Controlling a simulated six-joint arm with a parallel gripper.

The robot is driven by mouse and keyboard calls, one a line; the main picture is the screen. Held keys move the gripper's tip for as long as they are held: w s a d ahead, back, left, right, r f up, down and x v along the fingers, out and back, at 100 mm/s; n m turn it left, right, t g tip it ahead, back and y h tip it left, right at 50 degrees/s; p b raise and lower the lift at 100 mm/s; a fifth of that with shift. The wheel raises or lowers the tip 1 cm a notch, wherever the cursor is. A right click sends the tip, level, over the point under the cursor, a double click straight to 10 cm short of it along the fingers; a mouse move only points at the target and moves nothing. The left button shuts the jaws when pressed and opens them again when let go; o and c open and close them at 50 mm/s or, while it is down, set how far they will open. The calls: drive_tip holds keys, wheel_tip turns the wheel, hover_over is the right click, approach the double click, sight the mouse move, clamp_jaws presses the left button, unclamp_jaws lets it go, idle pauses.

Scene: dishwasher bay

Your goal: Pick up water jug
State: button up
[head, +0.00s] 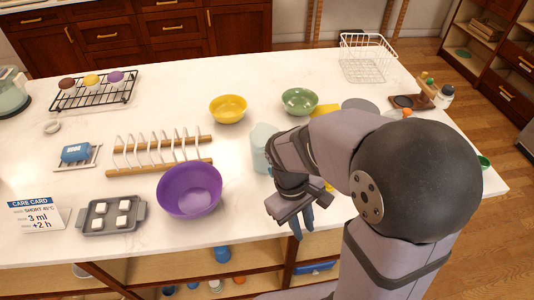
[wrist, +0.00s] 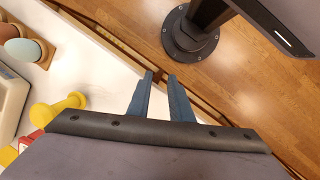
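A pale teal, jug-like vessel (head: 262,146) stands on the white counter, partly hidden behind my arm in the head view. I cannot tell for sure that it is the water jug. Another pale teal vessel with a dark base (head: 11,92) is cut off at the left edge. My gripper (head: 302,226) hangs by the counter's front edge, pointing down, to the lower right of the middle vessel and apart from it. In the wrist view my gripper (wrist: 160,78) shows two blue fingers with a narrow gap between them and nothing held.
A purple bowl (head: 189,190) and a wooden plate rack (head: 160,152) stand left of the vessel. Yellow (head: 228,109) and green (head: 299,101) bowls are behind. A yellow item (wrist: 58,110) lies left of my fingers in the wrist view. Open shelves (head: 190,275) are below the counter.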

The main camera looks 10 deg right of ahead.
drive_tip(key=w+a+r+n+h, duration=0.1)
drive_tip(key=w+n+h, duration=0.1)
drive_tip(key=w+r+n+h+p, duration=0.1)
drive_tip(key=w+n+h, duration=0.1)
drive_tip(key=w+n, duration=0.1)
drive_tip(key=w+a+r+n+h, duration=0.1)
drive_tip(key=w+n, duration=0.1)
drive_tip(key=n, duration=0.1)
drive_tip(key=shift+w+a+h, duration=0.2)
drive_tip(key=shift+a+h, duration=0.1)
drive_tip(key=shift+h, duration=0.1)
drive_tip(key=shift+w+a+r+n+t+h+p, duration=0.85)
drive_tip(key=shift+w+a+n+t+h, duration=1.85)
drive_tip(key=shift+w+a+n, duration=1.25)
drive_tip(key=p+x, duration=0.2)
drive_tip(key=x, duration=0.3)
drive_tip(key=shift+d+f, duration=0.1)
drive_tip(key=shift+w+d+f+y, duration=0.1)
drive_tip(key=shift+d+f+y, duration=0.1)
drive_tip(key=shift+y, duration=0.1)
drive_tip(key=shift+d, duration=0.1)
drive_tip(key=shift+d+p, duration=0.3)
drive_tip(key=shift+p, duration=0.25)
drive_tip(key=p+x, duration=0.2)
drive_tip(key=x, duration=0.1)
drive_tip(key=shift+d+f, duration=0.3)
drive_tip(key=shift+w+d+f, duration=0.15)
drive_tip(key=shift+d+f, duration=0.05)
drive_tip(key=shift+d, duration=0.05)
